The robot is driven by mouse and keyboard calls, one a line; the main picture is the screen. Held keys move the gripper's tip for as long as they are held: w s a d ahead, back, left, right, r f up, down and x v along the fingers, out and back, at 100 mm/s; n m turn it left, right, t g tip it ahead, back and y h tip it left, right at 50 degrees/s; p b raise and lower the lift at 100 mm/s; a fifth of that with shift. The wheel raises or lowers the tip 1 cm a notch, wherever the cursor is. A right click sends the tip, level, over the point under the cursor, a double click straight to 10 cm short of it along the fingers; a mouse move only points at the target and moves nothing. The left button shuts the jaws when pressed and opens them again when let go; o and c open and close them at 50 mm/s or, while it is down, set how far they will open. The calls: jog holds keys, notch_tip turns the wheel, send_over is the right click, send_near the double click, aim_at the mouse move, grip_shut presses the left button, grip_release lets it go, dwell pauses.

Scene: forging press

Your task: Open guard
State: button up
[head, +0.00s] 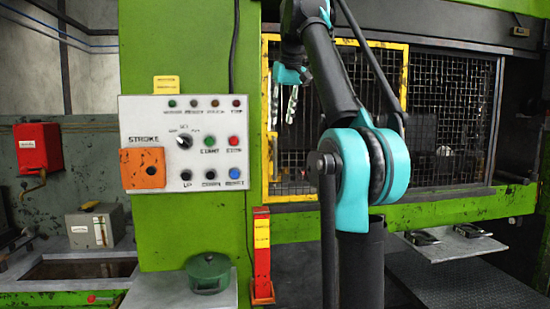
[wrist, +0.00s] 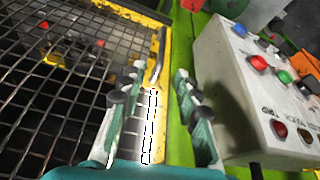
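The guard (head: 266,165) is a yellow-framed mesh panel in front of the press opening, and it looks closed in the head view. In the wrist view its yellow frame (wrist: 138,14) runs down the middle, with a grey metal handle bar (wrist: 157,60) along it. My gripper (head: 283,112) hangs at the guard's upper left side, fingers pointing down in the head view. In the wrist view my gripper (wrist: 158,73) is open, one finger on each side of the handle bar. I cannot tell whether either finger touches it. My arm hides part of the guard in the head view.
A control panel (head: 150,108) with buttons stands left of the guard and close to the right finger in the wrist view. A red and yellow post (head: 262,250) stands below the guard. A fixed mesh screen (head: 450,110) lies right. A green round object (head: 207,272) sits lower left.

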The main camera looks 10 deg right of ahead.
jog(key=v, duration=0.2)
send_over(275, 175)
jog(key=f, duration=1.6)
jog(key=shift+w, duration=0.35)
grip_shut()
